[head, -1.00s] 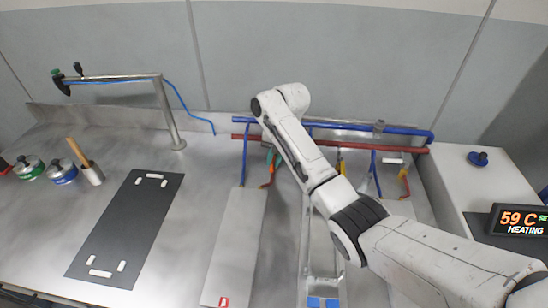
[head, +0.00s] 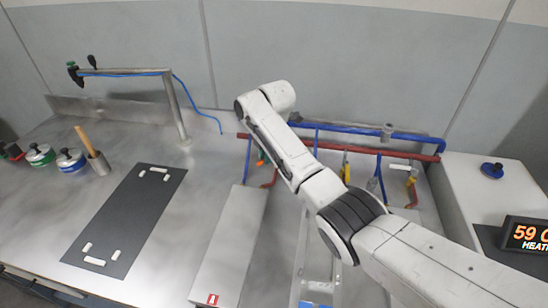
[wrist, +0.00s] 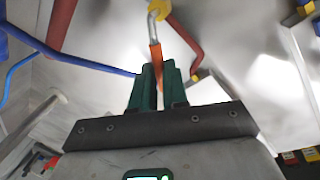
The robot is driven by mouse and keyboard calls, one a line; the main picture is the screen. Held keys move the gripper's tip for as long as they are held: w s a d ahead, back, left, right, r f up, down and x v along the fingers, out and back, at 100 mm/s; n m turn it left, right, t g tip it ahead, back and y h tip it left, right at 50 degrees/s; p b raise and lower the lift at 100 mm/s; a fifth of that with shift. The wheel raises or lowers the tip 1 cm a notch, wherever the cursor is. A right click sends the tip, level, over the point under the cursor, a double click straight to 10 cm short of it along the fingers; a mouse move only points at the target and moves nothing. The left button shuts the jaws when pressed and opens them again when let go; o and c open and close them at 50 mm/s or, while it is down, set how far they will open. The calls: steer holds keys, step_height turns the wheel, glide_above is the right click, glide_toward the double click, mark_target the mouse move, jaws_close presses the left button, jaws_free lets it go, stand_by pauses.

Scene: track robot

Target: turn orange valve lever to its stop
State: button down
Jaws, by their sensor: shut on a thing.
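The orange valve lever (wrist: 156,55) is between the two green fingers of my gripper (wrist: 157,72) in the wrist view, and the fingers are shut on it. A bare metal rod runs from the orange part up to a yellow valve piece (wrist: 160,9). My gripper is mostly hidden behind my arm there.
A red pipe (head: 390,153) and a blue pipe (head: 405,136) run along the back wall. A black mat (head: 125,220) with white markers lies left. A metal post (head: 175,110) stands behind it. A display (head: 525,236) at right reads 59 and "HEAT", cut off.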

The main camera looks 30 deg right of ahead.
steer(key=m, duration=0.1)
steer(key=w+m+b, duration=0.1)
steer(key=m, duration=0.1)
steer(key=shift+w+a, duration=0.1)
steer(key=shift+w, duration=0.15)
steer(key=w+m+h+b, duration=0.1)
steer(key=m, duration=0.1)
steer(key=shift+w+f+m+b, duration=0.1)
steer(key=shift+w+m+b, duration=0.05)
steer(key=shift+m+b, duration=0.15)
steer(key=shift+w+d+m+b, duration=0.2)
steer(key=shift+w+m+b, duration=0.35)
steer(key=shift+m+b, duration=0.65)
steer(key=m+b, duration=0.1)
steer(key=w+m+b, duration=0.1)
steer(key=b, duration=0.1)
steer(key=shift+d+m+g+h, duration=0.3)
steer(key=shift+h, duration=0.1)
steer(key=c, duration=1.1)
jaws_free()
steer(key=r, duration=0.3)
steer(key=s+a+r, duration=0.1)
steer(key=r, duration=0.6)
steer(key=shift+s+a+r, duration=0.2)
steer(key=shift+s+r, duration=0.15)
steer(key=shift+r, duration=0.05)
